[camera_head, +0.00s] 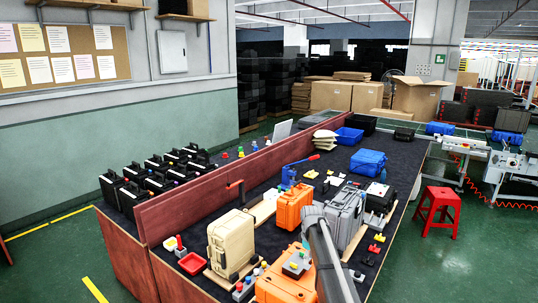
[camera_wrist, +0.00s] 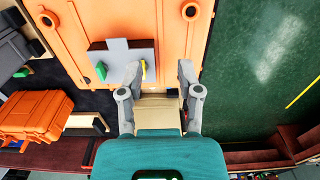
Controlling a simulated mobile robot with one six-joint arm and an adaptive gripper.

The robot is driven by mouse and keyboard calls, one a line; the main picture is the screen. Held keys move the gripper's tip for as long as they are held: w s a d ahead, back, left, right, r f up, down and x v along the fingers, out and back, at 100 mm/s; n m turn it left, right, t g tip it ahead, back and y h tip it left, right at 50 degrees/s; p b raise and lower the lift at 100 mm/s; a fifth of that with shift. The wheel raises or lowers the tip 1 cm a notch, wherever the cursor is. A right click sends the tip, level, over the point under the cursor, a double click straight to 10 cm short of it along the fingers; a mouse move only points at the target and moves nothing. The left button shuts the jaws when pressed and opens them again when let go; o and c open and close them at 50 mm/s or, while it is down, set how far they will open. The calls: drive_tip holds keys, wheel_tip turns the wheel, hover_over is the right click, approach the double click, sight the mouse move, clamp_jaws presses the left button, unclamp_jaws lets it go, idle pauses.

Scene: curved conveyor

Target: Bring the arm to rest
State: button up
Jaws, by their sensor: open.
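My gripper (camera_wrist: 159,68) is open in the wrist view, its two grey fingers spread apart with nothing seen held between them. The left fingertip shows close beside a grey box (camera_wrist: 113,54) with a green and a yellow part. That box sits on a large orange case (camera_wrist: 165,20); I cannot tell whether the finger touches it. In the head view my grey arm (camera_head: 330,255) reaches down across the front of the table, beside the orange case (camera_head: 273,291). My gripper cannot be made out in the head view.
The dark-topped table (camera_head: 240,197) is crowded. A beige case (camera_head: 231,243), a standing orange case (camera_head: 293,205) and a grey case (camera_head: 345,215) stand near the arm. A red stool (camera_head: 437,209) stands on the green floor (camera_head: 440,270), which is open at the right.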

drive_tip(key=s+f+m+b, duration=0.3)
drive_tip(key=s, duration=0.7)
drive_tip(key=s+d+f+m+b, duration=0.1)
drive_tip(key=s+f+m+b, duration=0.2)
drive_tip(key=s, duration=0.7)
drive_tip(key=s+f+m+b, duration=0.4)
drive_tip(key=s+m, duration=0.1)
drive_tip(key=s, duration=0.5)
drive_tip(key=shift+d, duration=0.4)
drive_tip(key=shift+c, duration=0.3)
